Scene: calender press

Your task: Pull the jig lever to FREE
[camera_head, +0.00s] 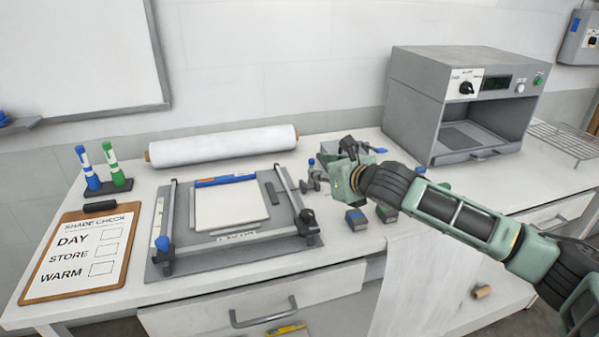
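The grey jig (165,250) lies flat on the white table, with a metal frame around a white sheet (230,205). A black knob (307,217) stands at the frame's front right corner and a blue knob (162,243) at its front left. Which part is the lever, and any FREE mark, I cannot make out. My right gripper (314,179) comes in from the right, just beyond the jig's right edge. Its fingers are small and partly hidden by its body, so I cannot tell if they are open or touch anything. My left gripper is out of view.
A white roll (222,144) lies behind the jig. A clipboard (82,252) and a stand with blue and green markers (108,187) are at the left. Small dark blocks (356,219) sit below my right arm. A grey light box (415,95) stands at the back right.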

